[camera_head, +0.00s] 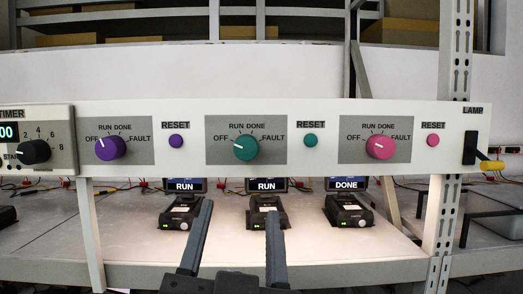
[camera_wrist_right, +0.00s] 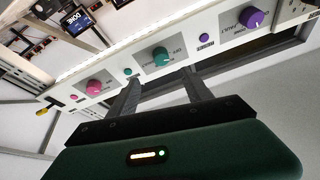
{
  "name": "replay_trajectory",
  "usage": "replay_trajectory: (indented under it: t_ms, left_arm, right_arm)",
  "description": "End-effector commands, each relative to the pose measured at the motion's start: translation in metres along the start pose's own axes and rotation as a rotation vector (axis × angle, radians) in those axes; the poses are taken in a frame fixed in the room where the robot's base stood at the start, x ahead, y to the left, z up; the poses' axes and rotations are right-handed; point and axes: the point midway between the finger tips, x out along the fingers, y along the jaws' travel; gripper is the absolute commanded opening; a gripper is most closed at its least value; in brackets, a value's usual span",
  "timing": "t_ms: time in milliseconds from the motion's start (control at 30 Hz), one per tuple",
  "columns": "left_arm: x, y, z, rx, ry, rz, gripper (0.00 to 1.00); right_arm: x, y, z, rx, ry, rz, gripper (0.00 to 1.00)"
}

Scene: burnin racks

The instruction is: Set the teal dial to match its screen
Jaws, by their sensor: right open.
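The teal dial (camera_head: 245,147) sits on the middle grey plate of the white panel, with OFF, RUN, DONE and FAULT printed around it. Its white mark points left, toward OFF. The screen (camera_head: 267,185) below it reads RUN. My right gripper (camera_head: 240,208) is open and empty, its two fingers reaching up from the bottom, below the dial and apart from it. In the right wrist view the teal dial (camera_wrist_right: 160,57) lies just beyond the gap between the open fingers (camera_wrist_right: 160,78). My left gripper is not in view.
A purple dial (camera_head: 110,147) and a pink dial (camera_head: 382,145) flank the teal one. A teal reset button (camera_head: 311,140) is to its right. A timer knob (camera_head: 34,152) is far left, a lamp switch (camera_head: 471,147) far right. Black devices (camera_head: 268,212) stand on the shelf below.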

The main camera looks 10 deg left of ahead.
Motion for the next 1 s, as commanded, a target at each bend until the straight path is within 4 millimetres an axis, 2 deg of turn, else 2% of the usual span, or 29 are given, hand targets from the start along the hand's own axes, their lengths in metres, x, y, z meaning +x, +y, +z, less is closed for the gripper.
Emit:
replay_trajectory:
  t_ms: [267,500,633,800,1000]
  left_arm:
    - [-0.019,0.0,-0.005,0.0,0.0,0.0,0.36]
    - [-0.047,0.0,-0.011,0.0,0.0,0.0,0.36]
    - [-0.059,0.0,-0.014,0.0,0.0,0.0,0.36]
    - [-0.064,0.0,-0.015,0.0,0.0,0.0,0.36]
    - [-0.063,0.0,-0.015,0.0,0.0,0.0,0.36]
  right_arm:
    - [0.034,0.002,-0.002,-0.004,0.0,0.005,0.58]
    - [0.099,0.001,-0.003,0.003,-0.007,0.001,0.58]
    - [0.126,0.0,-0.002,0.002,-0.006,0.0,0.58]
    - [0.141,0.0,0.0,0.002,-0.002,-0.001,0.58]
    - [0.142,-0.001,0.0,0.0,0.0,-0.001,0.58]
